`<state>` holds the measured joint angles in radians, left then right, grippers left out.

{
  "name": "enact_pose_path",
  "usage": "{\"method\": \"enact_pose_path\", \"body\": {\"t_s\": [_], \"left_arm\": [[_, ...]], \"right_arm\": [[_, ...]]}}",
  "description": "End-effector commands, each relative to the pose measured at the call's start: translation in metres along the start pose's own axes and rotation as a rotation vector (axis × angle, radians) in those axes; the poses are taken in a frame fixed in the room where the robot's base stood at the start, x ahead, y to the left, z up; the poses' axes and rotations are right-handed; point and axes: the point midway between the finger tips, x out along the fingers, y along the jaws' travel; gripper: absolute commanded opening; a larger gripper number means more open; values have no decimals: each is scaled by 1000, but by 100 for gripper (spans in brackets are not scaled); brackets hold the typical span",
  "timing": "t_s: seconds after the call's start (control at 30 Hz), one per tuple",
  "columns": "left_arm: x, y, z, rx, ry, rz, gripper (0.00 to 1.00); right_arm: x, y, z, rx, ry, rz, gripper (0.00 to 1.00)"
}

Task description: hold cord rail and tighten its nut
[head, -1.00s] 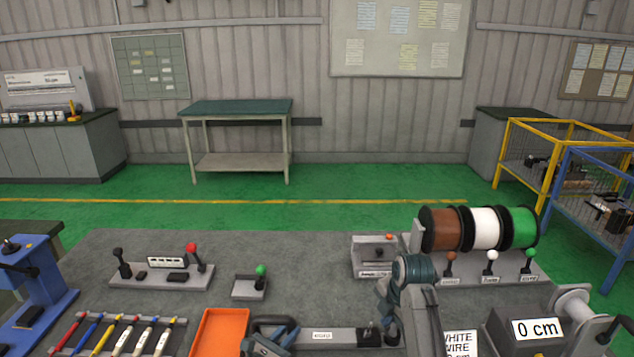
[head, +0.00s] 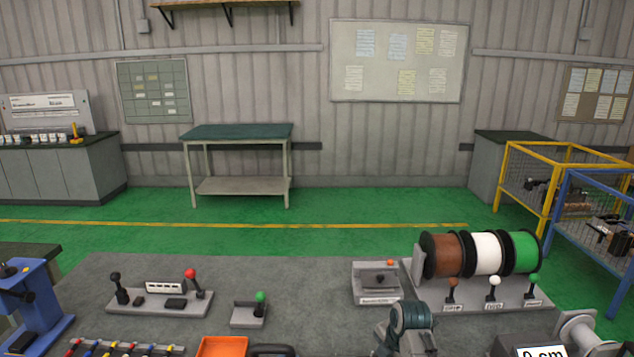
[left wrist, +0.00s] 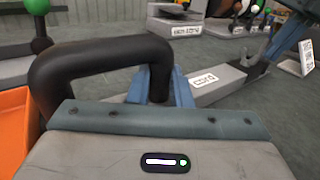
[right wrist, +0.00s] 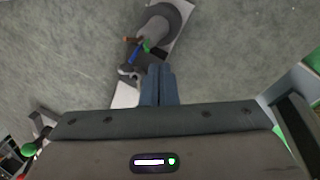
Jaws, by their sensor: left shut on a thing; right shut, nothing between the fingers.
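The cord rail (left wrist: 230,84) is a light grey bar with a "cord" label, running off to the right in the left wrist view. A thick black loop (left wrist: 95,57) stands at its near end. My left gripper (left wrist: 174,88) is shut on the rail by this loop; the exact contact is partly hidden. In the right wrist view a dark grey round piece (right wrist: 157,27) sits on the rail, with brown, blue and green wire ends (right wrist: 137,48) beside it. My right gripper (right wrist: 158,66) is shut and empty, its tips close to these ends. I cannot make out the nut clearly.
An orange tray (head: 222,346) lies left of the loop. A rack of brown, white and green spools (head: 485,254) stands at the right, with a small grey box (head: 377,281) beside it. Lever stations (head: 160,300) stand at the left.

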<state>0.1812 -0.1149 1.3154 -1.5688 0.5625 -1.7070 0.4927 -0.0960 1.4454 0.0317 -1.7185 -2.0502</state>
Motion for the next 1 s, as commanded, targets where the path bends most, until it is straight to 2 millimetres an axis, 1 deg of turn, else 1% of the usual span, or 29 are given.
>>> {"method": "enact_pose_path", "body": {"t_s": [1.0], "left_arm": [[0,0,0,0,0,0,0]], "right_arm": [[2,10,-5,0,1,0,0]]}}
